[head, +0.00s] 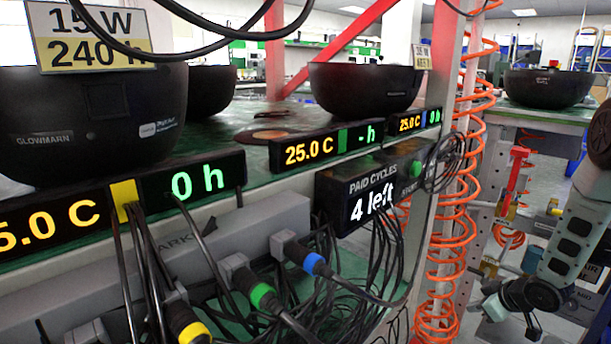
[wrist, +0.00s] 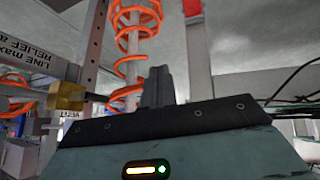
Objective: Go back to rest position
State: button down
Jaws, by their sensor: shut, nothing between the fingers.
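My gripper (wrist: 157,86) shows in the wrist view with its two dark fingers together and nothing between them. It points up past an orange coiled hose (wrist: 137,40), which stands behind it. In the head view my arm is at the right edge, bent, to the right of the rack and its orange coiled hose (head: 448,230). The gripper end there is low and partly cut off by the frame, so its fingers are hard to make out. The arm appears apart from the rack.
The rack holds black bowl-shaped units (head: 90,120) and lit displays (head: 325,147). A "4 left" paid cycles box (head: 370,190) sits on its front. Loose black cables with yellow, green and blue plugs (head: 315,264) hang out. A brass fitting (wrist: 66,96) is left of my gripper.

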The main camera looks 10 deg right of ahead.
jog(key=s+a+r+m+g+h, duration=0.2)
jog(key=s+a+r, duration=0.3)
jog(key=r, duration=0.4)
jog(key=s+a+r+m+g+h, duration=0.15)
jog(key=s+a+r, duration=0.25)
jog(key=a+r, duration=0.4)
jog(key=s+a+r+n+g+y+p, duration=0.1)
jog(key=s+a+r+n+p, duration=0.1)
jog(key=s+a+r, duration=0.4)
jog(key=s+a+r+n+g+p, duration=0.1)
jog(key=s+a+r+g, duration=0.1)
jog(key=s+a, duration=0.65)
jog(key=s+a+r+n+g+y+p, duration=0.1)
jog(key=s+a+r+n+p, duration=0.15)
jog(key=s+a, duration=0.55)
notch_tip(320, 180, up, 38)
jog(key=p, duration=3.6)
jog(key=shift+w+a+r+p, duration=0.25)
jog(key=shift+w+a+p, duration=0.1)
jog(key=shift+w, duration=0.1)
